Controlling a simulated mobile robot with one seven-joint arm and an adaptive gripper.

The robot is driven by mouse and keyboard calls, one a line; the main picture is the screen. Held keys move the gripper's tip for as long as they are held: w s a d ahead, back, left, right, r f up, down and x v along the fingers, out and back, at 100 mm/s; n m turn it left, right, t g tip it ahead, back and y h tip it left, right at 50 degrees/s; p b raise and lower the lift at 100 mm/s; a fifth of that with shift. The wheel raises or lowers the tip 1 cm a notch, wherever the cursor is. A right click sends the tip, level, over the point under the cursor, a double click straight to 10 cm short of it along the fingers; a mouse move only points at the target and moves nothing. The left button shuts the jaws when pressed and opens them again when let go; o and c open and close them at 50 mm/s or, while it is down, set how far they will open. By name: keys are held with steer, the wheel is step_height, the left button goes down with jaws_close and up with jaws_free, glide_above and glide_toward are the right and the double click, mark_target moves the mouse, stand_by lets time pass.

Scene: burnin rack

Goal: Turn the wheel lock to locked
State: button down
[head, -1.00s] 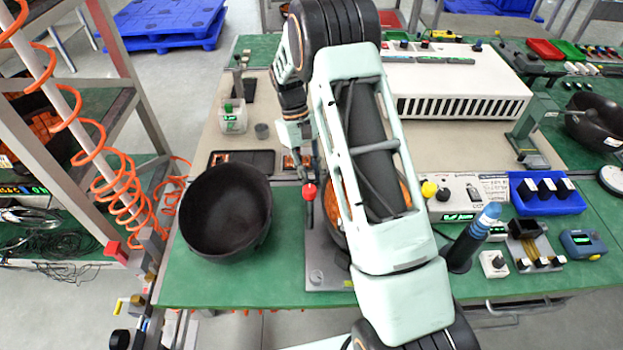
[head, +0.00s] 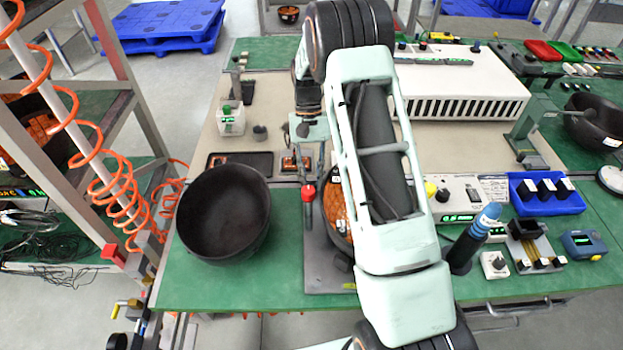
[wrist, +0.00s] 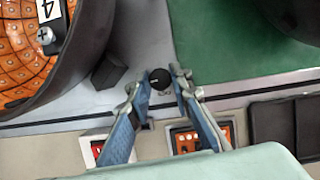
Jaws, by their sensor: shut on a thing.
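A small round black knob (wrist: 160,78) with a pale mark sits on a grey base plate (wrist: 145,45) in the wrist view; I take it to be the wheel lock. My gripper (wrist: 162,82) has a blue-grey finger on each side of the knob and is shut on it. Its mark is too small to read as locked or unlocked. Beside it is the dark-rimmed wheel with orange cells (wrist: 22,45). In the head view my gripper (head: 309,176) is above the plate's far end, and my arm covers part of the orange wheel (head: 335,205).
A dark bowl (head: 222,213) stands left of the plate. Small boxes (wrist: 187,137) lie beyond the plate. A control box (head: 462,198) and blue tray (head: 545,195) are at the right.

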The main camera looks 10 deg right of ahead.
steer(key=c, duration=1.7)
jaws_free()
steer(key=shift+c, duration=0.2)
steer(key=shift+r, duration=0.1)
steer(key=v, duration=1.2)
